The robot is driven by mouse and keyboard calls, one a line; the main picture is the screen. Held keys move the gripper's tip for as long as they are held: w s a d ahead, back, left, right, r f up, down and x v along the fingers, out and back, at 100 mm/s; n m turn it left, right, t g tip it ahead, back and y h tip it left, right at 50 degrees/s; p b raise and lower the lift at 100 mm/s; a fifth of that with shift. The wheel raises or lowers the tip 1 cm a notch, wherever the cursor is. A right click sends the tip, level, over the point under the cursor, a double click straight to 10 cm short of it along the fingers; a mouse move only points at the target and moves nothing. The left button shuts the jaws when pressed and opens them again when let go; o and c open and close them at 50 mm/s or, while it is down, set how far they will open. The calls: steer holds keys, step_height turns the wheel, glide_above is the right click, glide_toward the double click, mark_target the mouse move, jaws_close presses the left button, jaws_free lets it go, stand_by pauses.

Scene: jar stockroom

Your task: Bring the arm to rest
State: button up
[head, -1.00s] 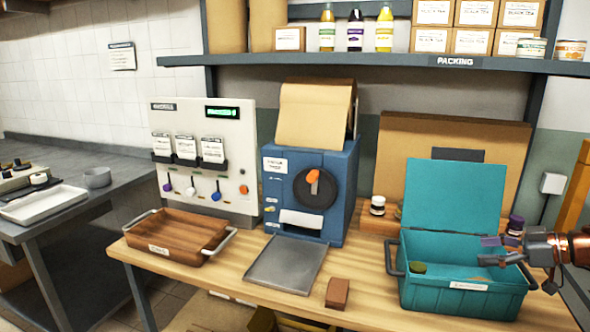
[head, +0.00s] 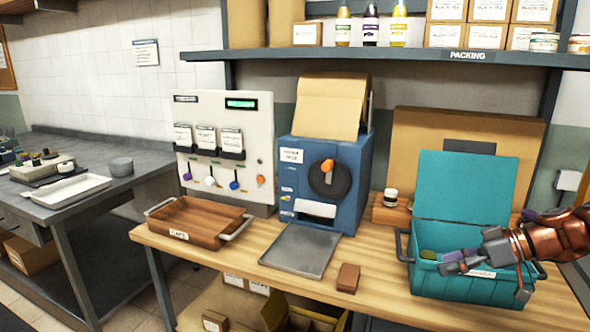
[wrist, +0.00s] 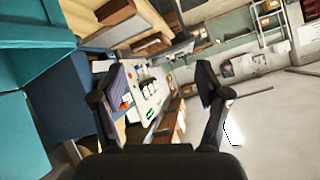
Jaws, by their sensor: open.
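My gripper (head: 470,262) is in front of the teal open-lidded crate (head: 482,286) at the right of the bench in the head view. In the wrist view my gripper (wrist: 158,90) shows its two fingers spread wide with nothing between them. The copper-coloured arm reaches in from the right edge. A green-topped item (head: 428,254) and a purple item lie inside the crate, partly hidden by my gripper and the crate's wall.
A wooden bench carries a wooden tray (head: 162,214), a white dispenser panel (head: 225,150), a blue machine (head: 300,180) with a grey plate (head: 300,251), and a brown block (head: 348,278). A packing shelf (head: 400,57) runs above. A grey side table (head: 125,196) stands left.

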steer(key=s+a+f+m+g+h+b, duration=0.2)
steer(key=s+a+f+g, duration=0.15)
steer(key=s+a, duration=0.45)
steer(key=s+a+f+m+g+h+b, duration=0.1)
steer(key=s+a+f+g+b, duration=0.1)
steer(key=s+a+f, duration=0.5)
steer(key=s+f+m+g+h+b, duration=0.1)
steer(key=s+f+m+h+b, duration=0.25)
steer(key=s, duration=0.55)
steer(key=s+f+m+g+h, duration=0.1)
steer(key=s+f+m+h, duration=0.1)
steer(key=s+f+h, duration=0.5)
step_height(320, 180, up, 19)
steer(key=s+t+y+p, duration=0.1)
steer(key=y+p, duration=0.2)
steer(key=p, duration=1.4)
steer(key=shift+s+r, duration=0.2)
steer(key=shift+s, duration=0.05)
steer(key=shift+m, duration=0.25)
steer(key=shift+c, duration=0.3)
